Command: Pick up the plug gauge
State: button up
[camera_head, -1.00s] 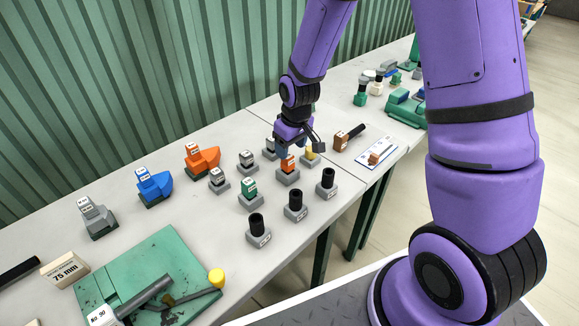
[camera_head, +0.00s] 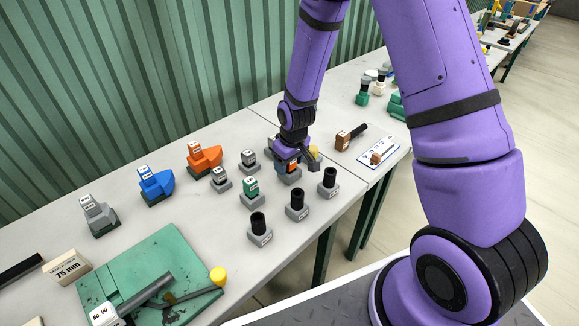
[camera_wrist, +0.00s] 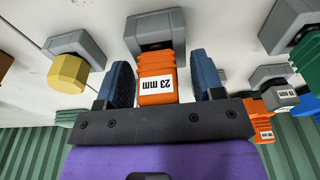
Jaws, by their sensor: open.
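An orange plug gauge labelled 23 mm (camera_wrist: 157,85) stands in a grey holder block (camera_wrist: 150,27) on the table. My gripper (camera_wrist: 160,66) is open, with one dark blue finger on each side of the orange gauge. Gaps show between the fingers and the gauge. In the head view my gripper (camera_head: 300,164) is over the same gauge (camera_head: 292,168) and hides part of it.
Holders with black (camera_head: 297,199), green (camera_head: 251,188) and grey gauges stand close by. A yellow-topped piece (camera_wrist: 68,73) in its holder is beside the left finger.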

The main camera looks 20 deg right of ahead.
jog(key=c, duration=1.1)
jog(key=shift+c, duration=0.2)
jog(key=shift+r, duration=0.1)
